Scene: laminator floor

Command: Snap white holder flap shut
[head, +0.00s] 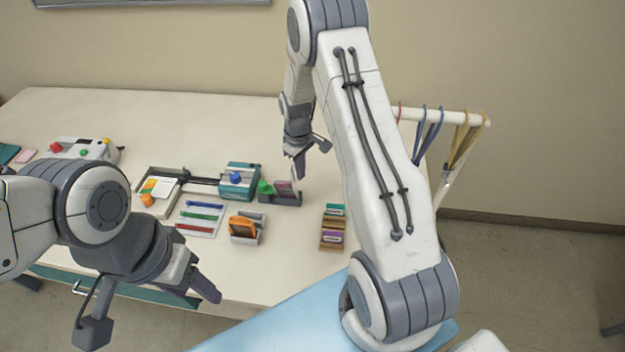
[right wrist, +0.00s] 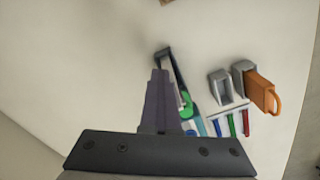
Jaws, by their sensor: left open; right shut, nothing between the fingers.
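I cannot clearly make out a white holder with a flap. A pale card with orange and green patches (head: 158,188) lies in a tray at the left of the table, and it may be part of it. My right gripper (head: 299,172) is shut and empty, just above a grey fixture (head: 292,198) with a green knob (head: 265,187). In the right wrist view the shut fingers (right wrist: 159,75) partly cover this fixture; its green knob (right wrist: 186,104) shows beside them. My left gripper (head: 207,290) is open and empty near the table's front edge; its fingers overlap in view.
A teal machine (head: 239,187) stands left of the fixture. Grey blocks with an orange tag (head: 243,226), coloured strips on a pale card (head: 203,215) and a wooden card rack (head: 331,240) lie in front. Cords hang from a rail (head: 440,114) at right.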

